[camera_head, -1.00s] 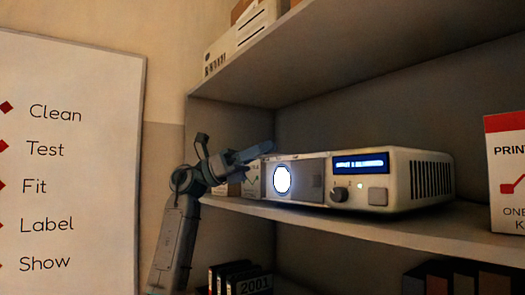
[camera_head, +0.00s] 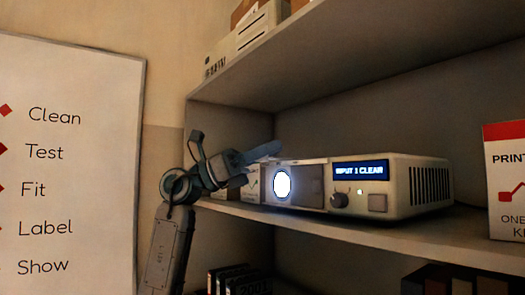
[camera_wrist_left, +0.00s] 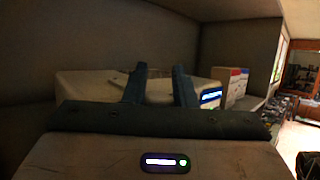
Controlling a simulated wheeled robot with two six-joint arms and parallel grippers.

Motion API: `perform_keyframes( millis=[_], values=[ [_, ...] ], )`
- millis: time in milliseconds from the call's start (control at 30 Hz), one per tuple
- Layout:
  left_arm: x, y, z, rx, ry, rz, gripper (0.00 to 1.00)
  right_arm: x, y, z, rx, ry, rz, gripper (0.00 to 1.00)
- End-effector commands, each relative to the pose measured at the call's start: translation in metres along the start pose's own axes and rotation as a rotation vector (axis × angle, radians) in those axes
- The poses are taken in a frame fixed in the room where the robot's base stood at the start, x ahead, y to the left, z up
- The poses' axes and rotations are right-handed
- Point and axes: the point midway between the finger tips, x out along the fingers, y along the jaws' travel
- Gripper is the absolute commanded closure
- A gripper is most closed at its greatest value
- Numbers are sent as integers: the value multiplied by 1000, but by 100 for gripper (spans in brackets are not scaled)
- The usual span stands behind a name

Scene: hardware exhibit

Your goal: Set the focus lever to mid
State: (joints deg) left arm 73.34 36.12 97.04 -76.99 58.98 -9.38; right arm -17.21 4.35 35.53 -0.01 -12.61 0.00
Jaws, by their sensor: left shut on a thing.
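The projector (camera_head: 425,187), a pale box with a lit round lens (camera_head: 282,184), stands on the middle shelf. Its display (camera_head: 360,170) reads "INPUT 1 CLEAR". My left gripper (camera_head: 272,150) reaches in from the left at the top edge near the lens. In the left wrist view its two fingers (camera_wrist_left: 158,76) reach over the projector's top, with a gap between them nearer the palm. The gripper is shut on what I take to be the focus lever. The lever is too small and dark to make out, so its setting cannot be read. My right gripper is not in view.
A dark knob (camera_head: 339,200) and a square button (camera_head: 377,202) sit on the projector's front. Small boxes (camera_head: 252,184) stand left of it, close to my gripper. A red and white box (camera_head: 505,180) stands to the right. The upper shelf (camera_head: 370,70) hangs above.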

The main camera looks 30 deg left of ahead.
Motion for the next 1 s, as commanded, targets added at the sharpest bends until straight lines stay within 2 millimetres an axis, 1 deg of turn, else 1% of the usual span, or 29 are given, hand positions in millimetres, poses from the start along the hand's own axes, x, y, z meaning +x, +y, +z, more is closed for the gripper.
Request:
perform_keyframes(
  millis=[33, 600, 633, 733, 1000],
  values=[
    [2, -2, -5, -8, 9, -6, 100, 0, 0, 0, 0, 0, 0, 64],
    [4, -4, -9, -12, 11, -6, 100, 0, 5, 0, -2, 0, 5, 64],
    [3, -4, -9, -12, 11, -6, 74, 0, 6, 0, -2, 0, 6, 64],
    [3, -3, -8, -11, 9, -4, 55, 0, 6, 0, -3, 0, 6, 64],
    [3, -3, -5, -6, 5, -2, 54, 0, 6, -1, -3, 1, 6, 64]
  ],
)
